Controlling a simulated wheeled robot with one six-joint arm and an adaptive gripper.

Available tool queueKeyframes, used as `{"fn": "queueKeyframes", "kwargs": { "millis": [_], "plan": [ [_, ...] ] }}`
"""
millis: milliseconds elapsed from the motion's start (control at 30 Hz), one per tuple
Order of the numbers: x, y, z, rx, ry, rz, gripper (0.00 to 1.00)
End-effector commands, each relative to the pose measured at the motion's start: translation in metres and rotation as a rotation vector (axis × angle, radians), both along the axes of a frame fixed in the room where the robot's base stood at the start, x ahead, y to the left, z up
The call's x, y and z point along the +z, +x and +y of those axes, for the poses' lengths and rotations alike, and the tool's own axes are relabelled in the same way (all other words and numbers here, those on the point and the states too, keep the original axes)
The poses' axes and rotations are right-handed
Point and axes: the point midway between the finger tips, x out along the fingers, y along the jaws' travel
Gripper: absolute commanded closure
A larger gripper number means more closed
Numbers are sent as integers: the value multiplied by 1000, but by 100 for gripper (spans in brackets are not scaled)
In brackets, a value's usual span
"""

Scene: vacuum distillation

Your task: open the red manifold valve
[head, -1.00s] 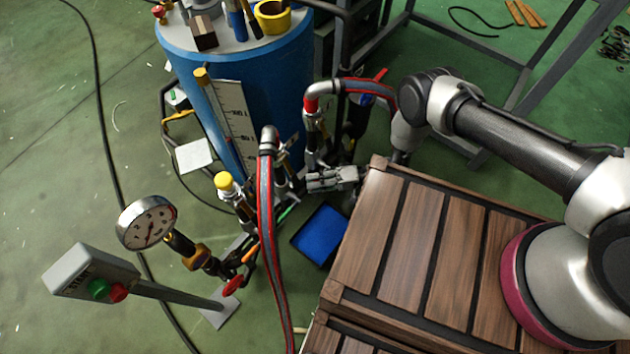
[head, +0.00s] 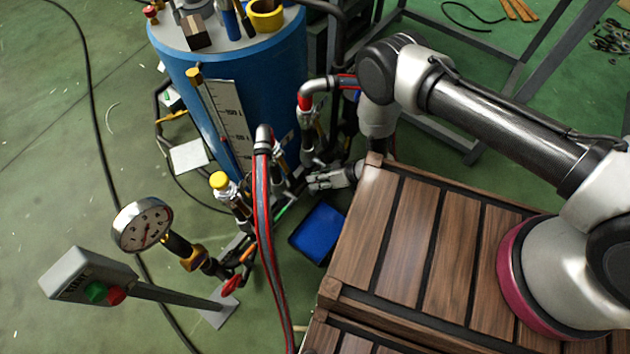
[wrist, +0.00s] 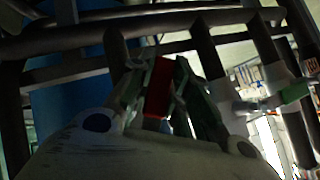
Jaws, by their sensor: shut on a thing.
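My gripper (head: 322,181) reaches in low among the manifold pipes, left of the wooden-topped bench. In the wrist view, its fingers (wrist: 160,92) are closed around a red piece (wrist: 158,95), which looks like the red valve handle. In the head view, I cannot make out this red piece at the fingertips, and the gripper and pipes hide it. Another red lever (head: 231,285) sits below the pressure gauge (head: 142,225), well left of my gripper and apart from it.
A blue drum (head: 255,80) stands behind the pipes. A red-and-grey hose (head: 265,220) arches in front, left of my gripper. A blue tray (head: 319,233) lies below. The wooden bench top (head: 400,235) is at right. A control post (head: 88,277) stands at lower left.

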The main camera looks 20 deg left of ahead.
Motion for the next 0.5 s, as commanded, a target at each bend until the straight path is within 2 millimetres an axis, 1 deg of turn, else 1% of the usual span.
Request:
{"fn": "queueKeyframes", "kwargs": {
  "millis": [200,500],
  "plan": [
    [-5,10,-3,0,-52,-174,100],
    [-7,22,-6,-1,-99,-346,100]
  ]
}}
